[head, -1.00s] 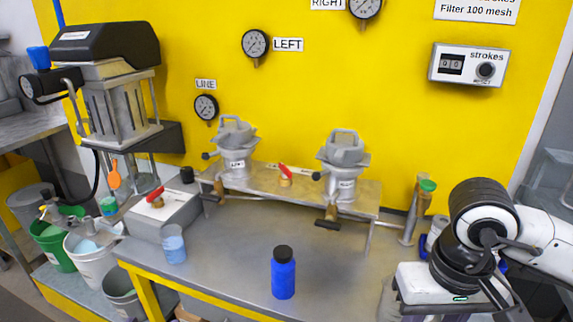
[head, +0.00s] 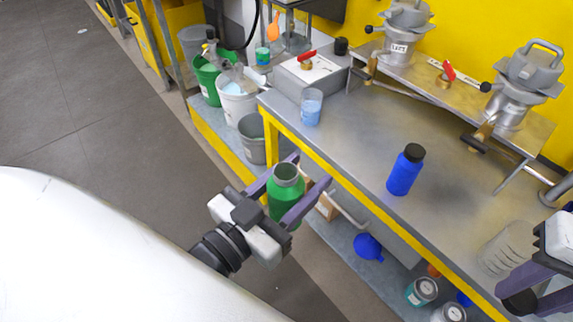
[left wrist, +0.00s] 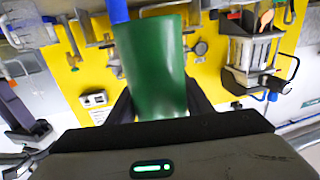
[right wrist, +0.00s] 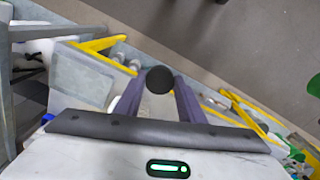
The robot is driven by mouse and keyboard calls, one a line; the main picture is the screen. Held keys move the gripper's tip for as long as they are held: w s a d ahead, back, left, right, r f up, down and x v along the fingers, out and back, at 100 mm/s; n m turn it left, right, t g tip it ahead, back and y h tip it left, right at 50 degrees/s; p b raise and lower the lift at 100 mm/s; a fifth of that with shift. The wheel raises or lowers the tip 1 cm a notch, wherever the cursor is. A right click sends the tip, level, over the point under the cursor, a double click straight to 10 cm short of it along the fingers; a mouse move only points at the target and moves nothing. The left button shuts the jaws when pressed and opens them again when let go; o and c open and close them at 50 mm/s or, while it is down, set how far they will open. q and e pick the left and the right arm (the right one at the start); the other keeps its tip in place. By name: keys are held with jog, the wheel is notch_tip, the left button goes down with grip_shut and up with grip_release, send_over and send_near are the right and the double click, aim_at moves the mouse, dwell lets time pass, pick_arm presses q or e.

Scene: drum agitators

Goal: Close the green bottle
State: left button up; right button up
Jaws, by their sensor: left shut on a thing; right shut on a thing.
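The green bottle (head: 285,205) is upright with its mouth open and no cap on it. My left gripper (head: 303,180) is shut on its body and holds it in front of the table's yellow edge. The bottle also fills the middle of the left wrist view (left wrist: 152,70). My right gripper (head: 532,290) is at the right edge of the head view, shut on a black cap (head: 520,301). The cap also shows between the fingers in the right wrist view (right wrist: 159,80). The cap and the bottle are far apart.
A blue bottle (head: 405,172) with a black cap stands on the table (head: 350,150). A beaker of blue liquid (head: 312,108) is near the table's left corner, and a clear beaker (head: 503,250) is near the right gripper. A lower shelf holds a blue funnel (head: 368,247) and jars.

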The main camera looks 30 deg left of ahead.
pick_arm(q)
jog(key=w+d+m+g+h, duration=0.3)
jog(key=d+m+h, duration=0.3)
jog(key=d, duration=0.5)
jog(key=shift+r+g+h, duration=0.4)
jog(key=shift+h, duration=0.7)
jog(key=shift+s+d, duration=0.1)
pick_arm(e)
jog(key=a+r+m, duration=0.2)
jog(key=a+r, duration=0.3)
jog(key=a, duration=0.4)
jog(key=a+r+m, duration=0.3)
jog(key=a+r, duration=0.2)
jog(key=a, duration=0.5)
jog(key=a+r+m, duration=0.3)
jog(key=a+r, duration=0.3)
jog(key=a, duration=0.3)
jog(key=shift+w+a, duration=0.25)
jog(key=shift+w, duration=0.2)
jog(key=shift+f, duration=2)
